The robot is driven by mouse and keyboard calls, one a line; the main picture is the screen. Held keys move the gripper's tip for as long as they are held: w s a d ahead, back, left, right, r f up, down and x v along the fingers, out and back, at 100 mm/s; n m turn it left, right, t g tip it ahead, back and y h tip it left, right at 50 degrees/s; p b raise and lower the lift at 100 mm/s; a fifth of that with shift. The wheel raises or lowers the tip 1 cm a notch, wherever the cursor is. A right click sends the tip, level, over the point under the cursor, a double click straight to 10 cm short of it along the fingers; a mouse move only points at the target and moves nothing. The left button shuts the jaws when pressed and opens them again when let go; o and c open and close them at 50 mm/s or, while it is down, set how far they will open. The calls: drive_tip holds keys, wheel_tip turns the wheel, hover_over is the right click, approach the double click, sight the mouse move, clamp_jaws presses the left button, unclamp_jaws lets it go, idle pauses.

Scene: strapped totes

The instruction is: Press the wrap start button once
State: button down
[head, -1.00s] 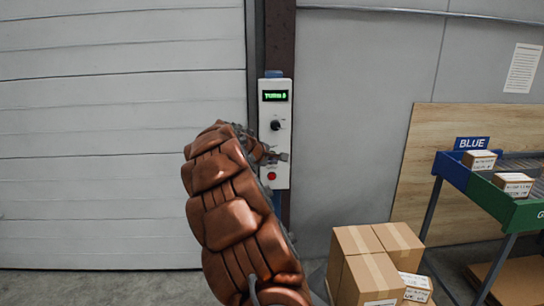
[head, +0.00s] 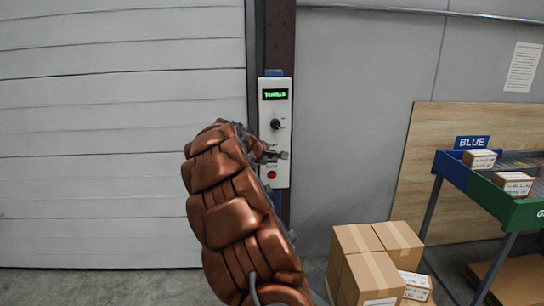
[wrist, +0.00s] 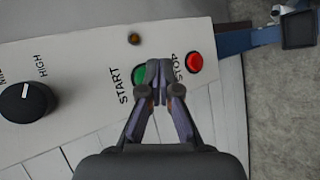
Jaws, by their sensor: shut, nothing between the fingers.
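A white control panel (head: 275,97) is fixed to the dark post. In the wrist view the panel (wrist: 90,70) carries a green button (wrist: 139,74) labelled START. A red button labelled STOP (wrist: 194,62) is beside it; the red button also shows low on the panel in the head view (head: 272,174). My gripper (wrist: 158,72) is shut and empty, its fingertips over the right edge of the green button, between it and the red one. I cannot tell whether the tips touch the panel. In the head view my gripper (head: 282,156) is at the panel, hiding the green button.
The panel also has a black knob (wrist: 26,102), a small amber lamp (wrist: 134,38) and a lit green display (head: 275,94). Stacked cartons (head: 365,275) stand at lower right. A rack with blue and green fronts (head: 500,200) holds small boxes at the right.

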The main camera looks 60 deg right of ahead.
idle(0.4)
drive_tip(key=shift+w+d, duration=0.3)
drive_tip(key=shift+d, duration=0.05)
drive_tip(key=shift+w+d, duration=0.2)
drive_tip(key=shift+d, duration=0.05)
idle(0.8)
drive_tip(key=shift+s+a, duration=0.1)
idle(0.3)
drive_tip(key=shift+s+a, duration=0.45)
drive_tip(key=shift+a, duration=0.1)
drive_tip(key=shift+s+a+f+b, duration=0.1)
drive_tip(key=shift+s+a+b, duration=0.45)
drive_tip(key=shift+s+a, duration=0.3)
drive_tip(key=shift+s+a+b, duration=0.5)
drive_tip(key=shift+s+a, duration=0.15)
drive_tip(key=shift+a, duration=0.4)
